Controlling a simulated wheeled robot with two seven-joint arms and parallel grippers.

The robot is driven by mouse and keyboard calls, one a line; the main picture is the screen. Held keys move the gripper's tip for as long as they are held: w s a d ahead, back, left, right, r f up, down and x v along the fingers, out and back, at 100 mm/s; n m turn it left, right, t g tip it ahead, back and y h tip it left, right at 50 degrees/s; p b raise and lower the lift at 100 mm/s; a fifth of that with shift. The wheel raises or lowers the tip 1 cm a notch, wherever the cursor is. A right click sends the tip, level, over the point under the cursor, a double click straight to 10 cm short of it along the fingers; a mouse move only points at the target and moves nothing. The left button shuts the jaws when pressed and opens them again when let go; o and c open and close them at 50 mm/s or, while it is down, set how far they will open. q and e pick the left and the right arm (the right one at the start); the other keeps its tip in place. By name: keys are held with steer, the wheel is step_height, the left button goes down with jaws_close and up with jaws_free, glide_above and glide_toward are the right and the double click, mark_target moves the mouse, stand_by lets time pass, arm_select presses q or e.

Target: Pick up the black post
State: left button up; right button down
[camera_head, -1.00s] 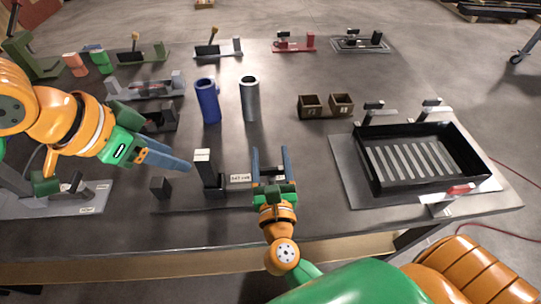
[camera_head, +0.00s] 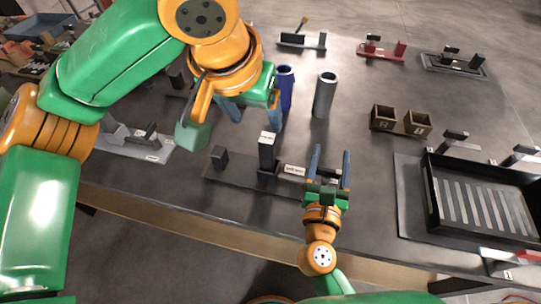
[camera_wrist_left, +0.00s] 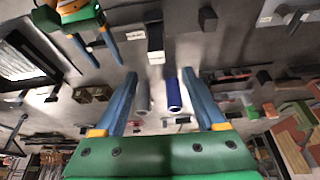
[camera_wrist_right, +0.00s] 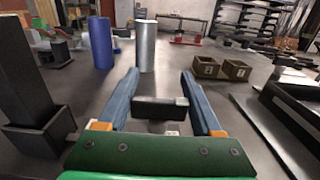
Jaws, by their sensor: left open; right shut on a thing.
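The black post (camera_head: 267,155) stands upright with a white top on a dark plate (camera_head: 235,175). It shows in the left wrist view (camera_wrist_left: 155,38) and at the left of the right wrist view (camera_wrist_right: 28,80). My left gripper (camera_head: 252,113) is open and empty, pointing down above and behind the post, apart from it. The left wrist view shows its fingers (camera_wrist_left: 160,82) spread. My right gripper (camera_head: 330,160) is right of the post. It is shut, fingers wide apart, on a dark block (camera_wrist_right: 160,107) seen between them in the right wrist view.
A short black block (camera_head: 219,156) stands left of the post. A blue cylinder (camera_head: 287,88) and a grey cylinder (camera_head: 325,95) stand behind. Brown boxes (camera_head: 383,117) and a black tray (camera_head: 433,205) are to the right. Bare table lies between the cylinders and boxes.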

mark_target(266, 140)
arm_select(q)
steer(key=x, duration=1.1)
steer(key=shift+s+d+f, duration=0.15)
steer(key=shift+d+f, duration=0.15)
steer(key=shift+f, duration=0.15)
jaws_close()
steer(key=shift+r, duration=0.1)
stand_by(0.5)
